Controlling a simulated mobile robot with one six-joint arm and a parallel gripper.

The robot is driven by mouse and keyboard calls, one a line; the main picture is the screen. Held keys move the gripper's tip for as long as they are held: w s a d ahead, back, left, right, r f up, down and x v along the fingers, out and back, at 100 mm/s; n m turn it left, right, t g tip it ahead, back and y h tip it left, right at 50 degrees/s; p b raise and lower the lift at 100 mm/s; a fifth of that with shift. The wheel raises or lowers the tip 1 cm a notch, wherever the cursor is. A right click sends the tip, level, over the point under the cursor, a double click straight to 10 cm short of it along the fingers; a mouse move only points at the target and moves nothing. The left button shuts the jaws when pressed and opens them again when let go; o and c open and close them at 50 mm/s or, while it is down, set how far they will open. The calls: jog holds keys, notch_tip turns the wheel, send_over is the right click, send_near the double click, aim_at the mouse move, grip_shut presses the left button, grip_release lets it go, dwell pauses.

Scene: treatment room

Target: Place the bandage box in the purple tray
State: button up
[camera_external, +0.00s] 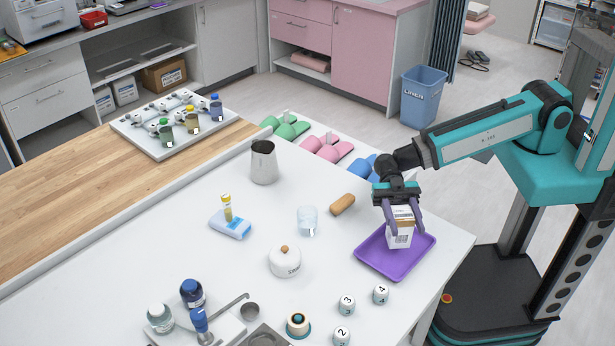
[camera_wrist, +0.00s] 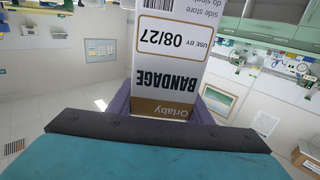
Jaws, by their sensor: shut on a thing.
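The bandage box (camera_external: 401,227) is white with a tan band and a label. It stands upright over the purple tray (camera_external: 419,259), within its outline in the external view; I cannot tell whether its bottom touches the tray floor. My gripper (camera_external: 402,226) is shut on the box, with a purple finger on either side. In the wrist view the box (camera_wrist: 172,60) fills the upper middle, its word BANDAGE upside down. The tray does not show in the wrist view.
A white lidded pot (camera_external: 285,261) and numbered white pieces (camera_external: 381,294) stand nearer the front. A metal cup (camera_external: 263,162) stands farther back. The table's right edge is close to the tray.

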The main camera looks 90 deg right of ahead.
jog(key=shift+f, duration=0.1)
jog(key=shift+f+p, duration=0.55)
jog(key=shift+f, duration=1.15)
jog(key=shift+f, duration=0.15)
jog(key=o, duration=1.1)
jog(key=shift+r, duration=0.25)
jog(key=shift+d+f, duration=0.15)
jog(key=shift+d, duration=0.15)
jog(key=b, duration=0.5)
send_near(403, 232)
jog(key=shift+d, duration=0.55)
